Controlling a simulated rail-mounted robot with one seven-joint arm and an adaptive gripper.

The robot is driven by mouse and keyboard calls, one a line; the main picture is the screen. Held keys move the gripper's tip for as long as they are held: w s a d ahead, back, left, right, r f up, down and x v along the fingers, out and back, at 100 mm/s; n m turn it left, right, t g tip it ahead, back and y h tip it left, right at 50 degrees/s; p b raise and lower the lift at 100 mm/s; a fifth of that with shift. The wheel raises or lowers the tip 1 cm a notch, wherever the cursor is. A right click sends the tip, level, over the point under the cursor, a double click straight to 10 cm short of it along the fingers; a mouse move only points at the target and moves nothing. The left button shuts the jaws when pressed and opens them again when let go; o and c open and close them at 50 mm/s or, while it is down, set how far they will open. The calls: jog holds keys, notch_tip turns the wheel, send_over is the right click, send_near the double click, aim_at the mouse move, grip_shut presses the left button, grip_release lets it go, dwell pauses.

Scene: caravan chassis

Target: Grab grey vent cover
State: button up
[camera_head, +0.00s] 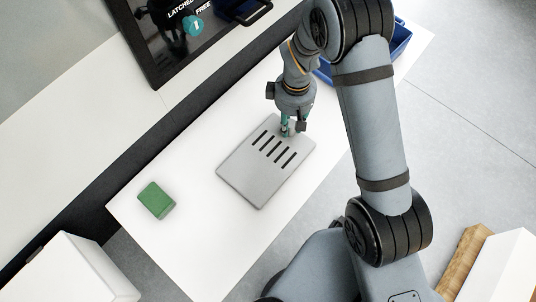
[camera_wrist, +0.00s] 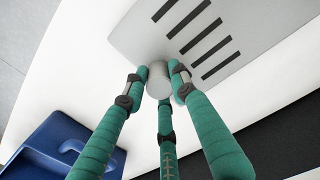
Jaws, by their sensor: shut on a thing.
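The grey vent cover (camera_head: 246,178) is a flat plate with a row of several dark slots. It lies flat on, or very close above, the white table, and I cannot tell which. In the wrist view the cover (camera_wrist: 139,32) has a round grey knob (camera_wrist: 158,80) near one edge. My gripper (camera_head: 289,128) is over the cover's far right edge in the head view. In the wrist view its green fingers (camera_wrist: 158,86) are closed around the knob.
A green block (camera_head: 156,199) lies on the white table (camera_head: 190,250) to the left. A blue bin (camera_head: 398,42) stands at the table's far right end, partly behind my arm. A dark panel (camera_head: 165,45) labelled "LATCHED" and "FREE" stands at the back.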

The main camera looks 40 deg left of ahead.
grip_shut()
jog(key=shift+r, duration=0.1)
dwell(0.3)
